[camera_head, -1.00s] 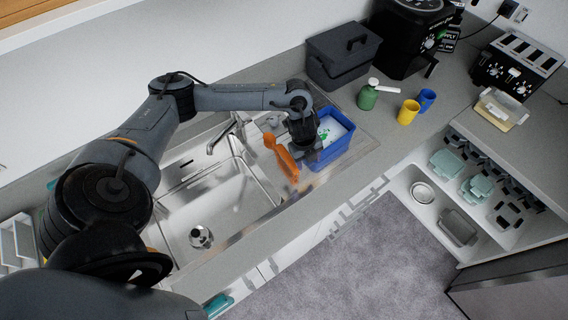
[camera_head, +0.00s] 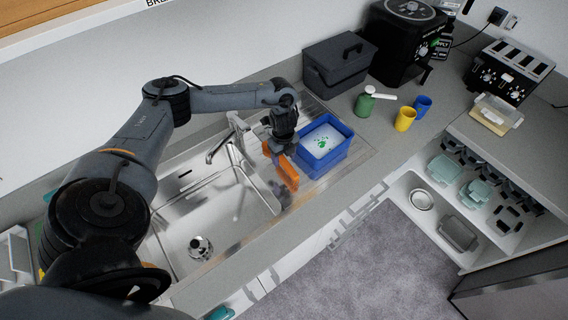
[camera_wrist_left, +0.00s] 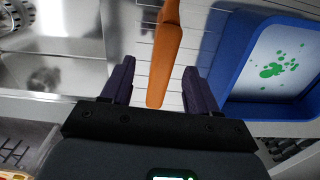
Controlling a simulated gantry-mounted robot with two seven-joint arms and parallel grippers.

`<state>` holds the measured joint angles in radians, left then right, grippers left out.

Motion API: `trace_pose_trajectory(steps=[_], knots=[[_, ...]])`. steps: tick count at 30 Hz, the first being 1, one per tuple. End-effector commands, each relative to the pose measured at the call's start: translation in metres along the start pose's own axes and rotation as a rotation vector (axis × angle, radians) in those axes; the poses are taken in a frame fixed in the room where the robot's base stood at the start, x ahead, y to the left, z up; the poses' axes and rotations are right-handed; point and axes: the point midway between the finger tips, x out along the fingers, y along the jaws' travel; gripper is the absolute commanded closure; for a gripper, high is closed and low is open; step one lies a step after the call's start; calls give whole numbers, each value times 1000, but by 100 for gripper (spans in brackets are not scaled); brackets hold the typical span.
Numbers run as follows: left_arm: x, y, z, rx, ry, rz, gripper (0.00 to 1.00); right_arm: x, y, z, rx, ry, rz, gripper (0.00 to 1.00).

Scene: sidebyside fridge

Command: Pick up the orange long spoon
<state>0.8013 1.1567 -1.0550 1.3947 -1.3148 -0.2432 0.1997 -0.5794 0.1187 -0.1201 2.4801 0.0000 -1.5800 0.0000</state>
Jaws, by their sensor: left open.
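The orange long spoon (camera_head: 284,166) is on the ribbed drainboard between the sink and the blue tub in the head view. My left gripper (camera_head: 284,188) is over it, its dark hand partly hiding the spoon's surroundings. In the left wrist view the spoon (camera_wrist_left: 163,55) runs lengthwise between the two purple fingers of the open left gripper (camera_wrist_left: 157,80). A gap shows on both sides of the spoon, so the fingers appear apart from it. My right gripper is not in view.
The blue tub (camera_head: 325,164) with pale, green-spotted contents stands right of the gripper. The steel sink basin (camera_head: 205,215) and its faucet (camera_head: 219,150) are to the left. A dark grey bin (camera_head: 340,75), green bottle (camera_head: 365,103), and yellow cup (camera_head: 405,119) stand further right.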

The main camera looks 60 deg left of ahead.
Motion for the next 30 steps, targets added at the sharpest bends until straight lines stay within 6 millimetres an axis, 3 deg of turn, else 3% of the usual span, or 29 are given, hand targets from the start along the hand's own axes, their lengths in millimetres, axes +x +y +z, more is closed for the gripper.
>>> trace_pose_trajectory(steps=[9,18,30], knots=[[36,-3,2,0,1,2,40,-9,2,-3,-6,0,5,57],[40,-4,2,1,0,0,40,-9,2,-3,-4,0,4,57],[40,-4,2,1,0,0,100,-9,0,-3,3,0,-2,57]])
